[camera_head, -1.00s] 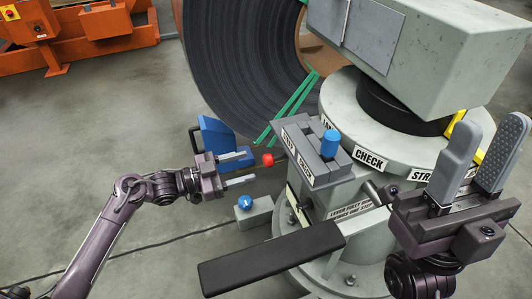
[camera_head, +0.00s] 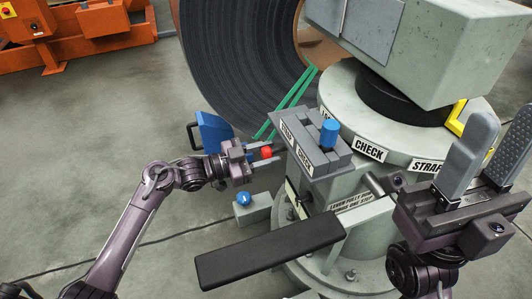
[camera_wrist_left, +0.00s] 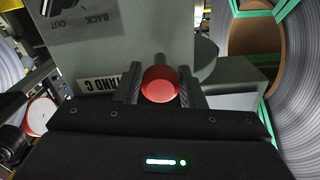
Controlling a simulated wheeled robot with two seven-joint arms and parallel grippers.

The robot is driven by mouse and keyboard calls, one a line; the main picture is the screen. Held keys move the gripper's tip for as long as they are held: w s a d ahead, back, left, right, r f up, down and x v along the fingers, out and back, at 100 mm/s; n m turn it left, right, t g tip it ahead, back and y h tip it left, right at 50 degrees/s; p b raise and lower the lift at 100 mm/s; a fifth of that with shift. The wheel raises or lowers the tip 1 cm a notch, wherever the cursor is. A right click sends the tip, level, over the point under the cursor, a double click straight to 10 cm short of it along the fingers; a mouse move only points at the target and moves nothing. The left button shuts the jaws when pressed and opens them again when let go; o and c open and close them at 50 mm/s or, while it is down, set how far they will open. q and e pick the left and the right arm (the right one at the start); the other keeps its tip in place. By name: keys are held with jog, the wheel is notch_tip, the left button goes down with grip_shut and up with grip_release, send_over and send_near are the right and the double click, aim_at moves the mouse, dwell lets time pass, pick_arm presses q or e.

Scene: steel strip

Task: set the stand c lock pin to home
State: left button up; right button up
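The lock pin shows as a red round knob (camera_head: 266,152) at the left side of the grey stand (camera_head: 345,185). My left gripper (camera_head: 263,156) is open, with one finger on each side of the knob. In the wrist view (camera_wrist_left: 160,88) small dark gaps seem to remain between fingers and knob.
A block with a blue cylinder (camera_head: 329,133) tops the stand, beside a "CHECK" label. A grey box with a blue knob (camera_head: 243,199) stands below my left gripper. A long dark bar (camera_head: 265,254) juts out in front. The steel coil (camera_head: 240,60) is behind.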

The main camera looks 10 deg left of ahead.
pick_arm(q)
grip_shut()
jog(key=x, duration=0.4)
jog(key=shift+w, duration=0.1)
grip_release()
jog(key=shift+d, duration=0.1)
jog(key=o, duration=0.5)
jog(key=shift+w+d, duration=0.1)
jog(key=shift+d, duration=0.05)
jog(key=shift+c, duration=0.2)
